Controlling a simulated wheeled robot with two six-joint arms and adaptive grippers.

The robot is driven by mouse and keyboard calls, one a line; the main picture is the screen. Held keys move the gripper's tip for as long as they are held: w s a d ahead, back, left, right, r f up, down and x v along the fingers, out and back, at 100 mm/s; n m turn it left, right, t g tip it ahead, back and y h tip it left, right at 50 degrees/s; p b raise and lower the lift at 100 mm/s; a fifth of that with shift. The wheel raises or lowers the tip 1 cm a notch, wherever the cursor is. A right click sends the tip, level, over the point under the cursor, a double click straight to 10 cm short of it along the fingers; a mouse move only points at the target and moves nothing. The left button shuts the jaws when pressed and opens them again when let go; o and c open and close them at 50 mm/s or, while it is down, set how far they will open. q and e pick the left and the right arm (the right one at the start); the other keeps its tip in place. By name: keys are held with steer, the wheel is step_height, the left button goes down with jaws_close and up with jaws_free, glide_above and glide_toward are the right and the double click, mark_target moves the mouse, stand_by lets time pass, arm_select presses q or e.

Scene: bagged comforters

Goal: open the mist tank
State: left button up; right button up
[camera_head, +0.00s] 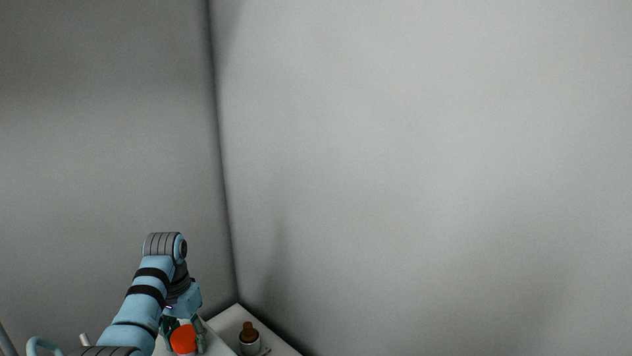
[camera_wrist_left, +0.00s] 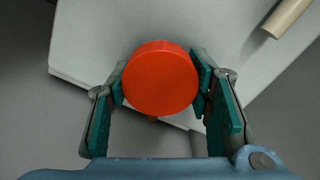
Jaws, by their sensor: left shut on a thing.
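A round orange-red lid (camera_head: 183,339) sits low in the head view, at the end of my left arm. I take it for the top of the mist tank; the body under it is hidden. In the left wrist view the lid (camera_wrist_left: 160,78) lies between the two green-padded fingers. My left gripper (camera_head: 184,330) is shut on the lid, one finger on each side, and it also shows in the left wrist view (camera_wrist_left: 160,85). My right gripper is in neither view.
A white surface (camera_head: 284,346) lies in the corner between grey walls. A small bottle with a brown top (camera_head: 249,332) stands on it, right of the lid. A beige cylinder (camera_wrist_left: 287,16) lies at the upper right of the left wrist view.

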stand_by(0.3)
arm_select(q)
steer(key=n, duration=0.5)
steer(key=shift+s+a, duration=0.1)
steer(key=shift+n, duration=1)
steer(key=n, duration=0.3)
steer(key=shift+n, duration=0.4)
steer(key=n, duration=0.4)
steer(key=shift+s+a+n, duration=0.1)
steer(key=shift+n, duration=0.3)
